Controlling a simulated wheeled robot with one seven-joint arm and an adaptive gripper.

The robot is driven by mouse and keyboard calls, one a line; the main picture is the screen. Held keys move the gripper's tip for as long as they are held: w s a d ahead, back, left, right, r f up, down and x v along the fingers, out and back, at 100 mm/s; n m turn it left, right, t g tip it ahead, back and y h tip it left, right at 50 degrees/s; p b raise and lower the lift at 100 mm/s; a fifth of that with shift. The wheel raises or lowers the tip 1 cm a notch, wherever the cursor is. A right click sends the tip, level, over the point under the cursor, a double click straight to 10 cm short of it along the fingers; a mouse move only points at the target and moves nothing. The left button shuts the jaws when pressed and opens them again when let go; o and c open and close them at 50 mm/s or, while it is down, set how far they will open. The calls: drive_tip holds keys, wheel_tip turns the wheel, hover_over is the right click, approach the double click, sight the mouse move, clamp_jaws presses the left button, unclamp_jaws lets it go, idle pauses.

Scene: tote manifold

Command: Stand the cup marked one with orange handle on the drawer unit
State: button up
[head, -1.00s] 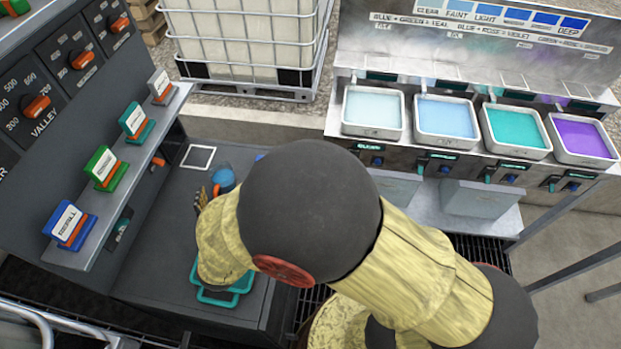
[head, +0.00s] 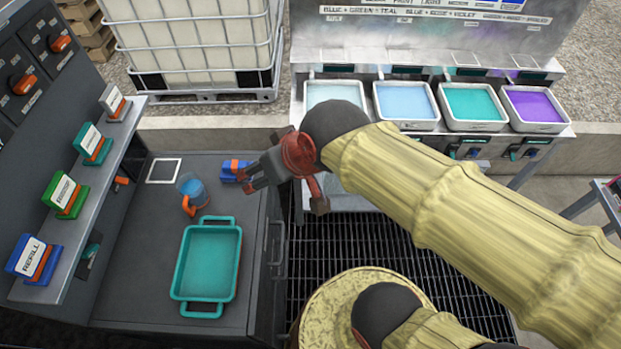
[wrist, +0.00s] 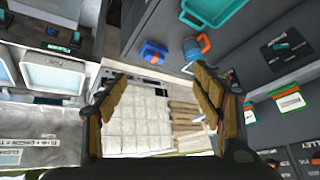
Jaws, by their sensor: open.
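The blue see-through cup with an orange handle (head: 192,187) stands upright on a dark grey worktop (head: 140,265), between a white square outline and a teal tray. Its mark cannot be read. The cup also shows in the wrist view (wrist: 193,50). My gripper (head: 248,180) is open and empty, to the right of the cup and apart from it, above the worktop's right edge. In the wrist view its two fingers (wrist: 160,80) are spread wide with nothing between them. Which part is the drawer unit is not certain; the worktop's cabinet has a side handle (head: 275,242).
A blue block with orange (head: 232,171) sits beside my gripper. The teal tray (head: 174,260) lies in front of the cup. A shelf (head: 75,240) with several tagged holders runs along the left. Basins of coloured liquid (head: 474,105) stand back right. Dark grating (head: 340,235) covers the floor.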

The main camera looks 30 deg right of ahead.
drive_tip(key=s+d+g+h, duration=0.1)
drive_tip(key=s+d, duration=0.4)
drive_tip(key=s, duration=0.1)
drive_tip(key=shift+s+d+m+h, duration=0.15)
drive_tip(key=shift+d+m+h, duration=0.15)
idle(0.8)
